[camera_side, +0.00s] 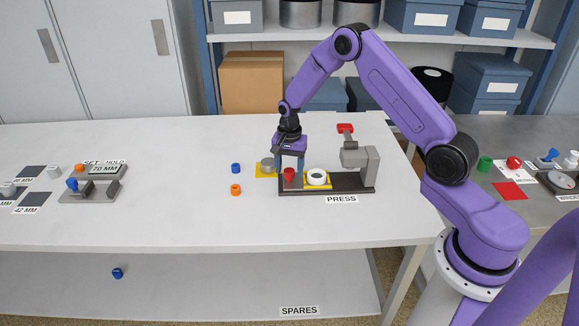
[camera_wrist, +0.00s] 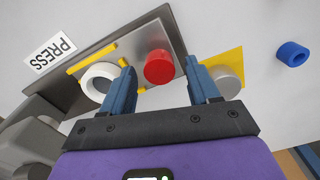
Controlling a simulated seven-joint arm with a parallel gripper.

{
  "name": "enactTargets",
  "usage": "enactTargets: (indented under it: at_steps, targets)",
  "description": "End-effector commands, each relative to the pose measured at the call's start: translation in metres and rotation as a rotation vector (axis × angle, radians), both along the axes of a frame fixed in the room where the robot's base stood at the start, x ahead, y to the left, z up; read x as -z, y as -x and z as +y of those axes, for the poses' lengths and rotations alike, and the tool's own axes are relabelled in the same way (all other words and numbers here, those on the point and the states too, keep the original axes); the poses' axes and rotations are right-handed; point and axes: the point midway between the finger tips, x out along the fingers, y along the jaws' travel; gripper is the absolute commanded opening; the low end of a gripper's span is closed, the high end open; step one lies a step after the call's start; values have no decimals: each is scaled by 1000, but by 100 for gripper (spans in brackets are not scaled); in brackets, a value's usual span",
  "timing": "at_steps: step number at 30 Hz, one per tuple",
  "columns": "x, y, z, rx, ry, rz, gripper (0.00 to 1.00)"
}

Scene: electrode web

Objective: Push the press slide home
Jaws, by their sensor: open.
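The press (camera_side: 368,172) stands on the white table, with a dark base and a grey head at its right end. Its slide (camera_wrist: 136,48) is a metal plate with a red knob (camera_side: 289,175); the knob shows in the wrist view (camera_wrist: 158,67) too. A white ring (camera_side: 317,176) sits on the slide between yellow marks, left of the knob in the wrist view (camera_wrist: 97,84). The ring is outside the press head. My gripper (camera_wrist: 162,72) is open, pointing down, its fingers on either side of the red knob. I cannot tell whether they touch it.
A grey cylinder (camera_side: 267,165) stands on a yellow square beside the press, close to one finger. Blue (camera_side: 236,168) and orange (camera_side: 235,189) rings lie left of it. A red-topped handle (camera_side: 345,128) rises behind the press head. The table's middle left is clear.

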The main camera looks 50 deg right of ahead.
Motion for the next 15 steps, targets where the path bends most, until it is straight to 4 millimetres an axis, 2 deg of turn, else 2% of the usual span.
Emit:
enactTargets:
  at_steps: [3,5,6,9,15]
  targets:
    - [0,0,0,0,0,0,60]
    - [0,0,0,0,0,0,41]
    - [0,0,0,0,0,0,28]
    - [0,0,0,0,0,0,0]
    - [-1,4,-5,3,1,1,0]
